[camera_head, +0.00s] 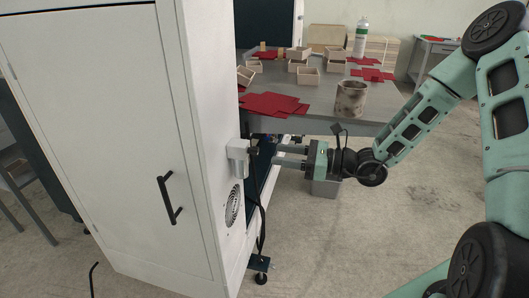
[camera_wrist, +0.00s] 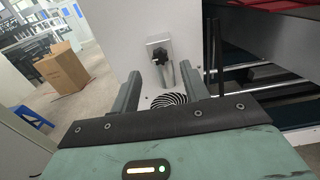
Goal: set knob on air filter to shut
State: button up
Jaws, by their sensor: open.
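The air filter (camera_head: 238,153) is a small pale grey unit on the side wall of the white cabinet, with a dark knob (camera_head: 253,150) facing my gripper. In the wrist view the black, lobed knob (camera_wrist: 160,56) sits on the filter's light square plate (camera_wrist: 152,45), ahead of and between my fingers. My gripper (camera_head: 277,155) is open and empty, level with the filter and a short way to its right. Its two fingers also show in the wrist view (camera_wrist: 160,75), apart from the knob. I cannot read the knob's setting.
A round fan vent (camera_head: 233,204) lies below the filter, and a black cable (camera_head: 262,225) hangs beside it. The white cabinet (camera_head: 110,150) fills the left. A grey table (camera_head: 325,115) behind holds red sheets, small wooden boxes and a stained pot (camera_head: 351,98). The floor at right is mostly clear.

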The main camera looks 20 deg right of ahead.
aim_at(258, 151)
jog(key=shift+x, duration=2.8)
jog(key=c, duration=1)
